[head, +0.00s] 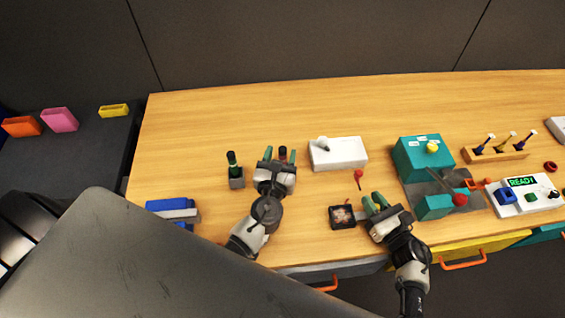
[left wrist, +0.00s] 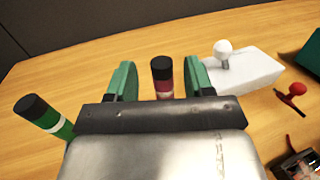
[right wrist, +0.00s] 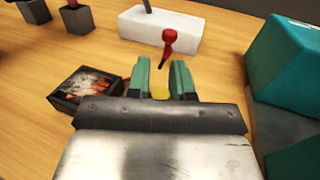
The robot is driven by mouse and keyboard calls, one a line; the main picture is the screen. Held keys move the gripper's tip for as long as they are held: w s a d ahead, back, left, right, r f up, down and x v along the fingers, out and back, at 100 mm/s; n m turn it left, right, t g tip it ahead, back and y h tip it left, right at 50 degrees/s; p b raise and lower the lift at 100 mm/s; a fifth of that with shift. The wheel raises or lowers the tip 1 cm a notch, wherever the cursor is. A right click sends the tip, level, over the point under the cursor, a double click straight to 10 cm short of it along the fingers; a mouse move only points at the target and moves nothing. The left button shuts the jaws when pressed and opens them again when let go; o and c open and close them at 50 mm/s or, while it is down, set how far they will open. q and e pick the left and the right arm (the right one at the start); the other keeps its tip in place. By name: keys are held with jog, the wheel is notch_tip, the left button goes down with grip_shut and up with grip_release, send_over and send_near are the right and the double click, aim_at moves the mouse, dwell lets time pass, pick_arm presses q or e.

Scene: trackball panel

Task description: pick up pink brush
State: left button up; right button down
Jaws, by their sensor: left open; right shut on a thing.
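The likely pink brush (left wrist: 163,75) has a dark top and a dull pink-red body; it stands upright between the fingers of my left gripper (left wrist: 161,82). In the head view its dark top (head: 283,151) shows beside my left gripper (head: 279,158). The left fingers are open on either side of it, with gaps visible; its lower end is hidden by the gripper. My right gripper (head: 374,203) is shut on a small yellow thing (right wrist: 160,92), mostly hidden, beside a black square tray (head: 343,217).
A green-bodied, black-topped piece (head: 233,163) stands in a dark holder left of my left gripper. A white box with a joystick (head: 338,154) lies behind to the right. Blue blocks (head: 171,210) lie left.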

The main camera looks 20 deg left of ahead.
pick_arm(q)
jog(key=x, duration=0.3)
jog(key=shift+w+d+f, duration=0.1)
jog(key=shift+w, duration=0.1)
jog(key=shift+s, duration=0.1)
jog(key=shift+c, duration=0.3)
grip_shut()
